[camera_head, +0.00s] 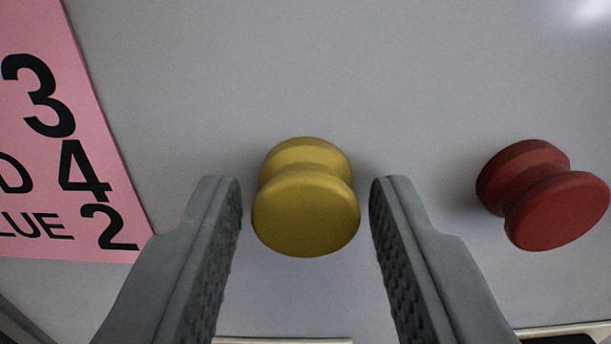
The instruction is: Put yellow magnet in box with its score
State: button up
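The yellow magnet (306,212) is a spool-shaped knob on a grey-white board (290,60), near the middle of the view. My gripper (305,185) is open, with one dark grey finger on each side of the yellow magnet. A narrow gap shows between each finger and the magnet. A pink score sheet (125,205) is on the board at the left. Its visible part reads 3, then "D 4", then "LUE 2"; the rest is cut off by the frame edge. No box is clearly visible.
A red magnet (556,212) of the same shape is on the board to the right, beyond my right finger. The board above the yellow magnet is bare. A pale strip (285,340) runs along the bottom edge, with dark areas in the lower corners.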

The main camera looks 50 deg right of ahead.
jog(key=c, duration=0.6)
jog(key=shift+o, duration=0.2)
jog(key=shift+s+a+r, duration=0.1)
jog(key=shift+a, duration=0.1)
jog(key=shift+s+a, duration=0.2)
jog(key=shift+a, duration=0.05)
jog(key=shift+v, duration=3)
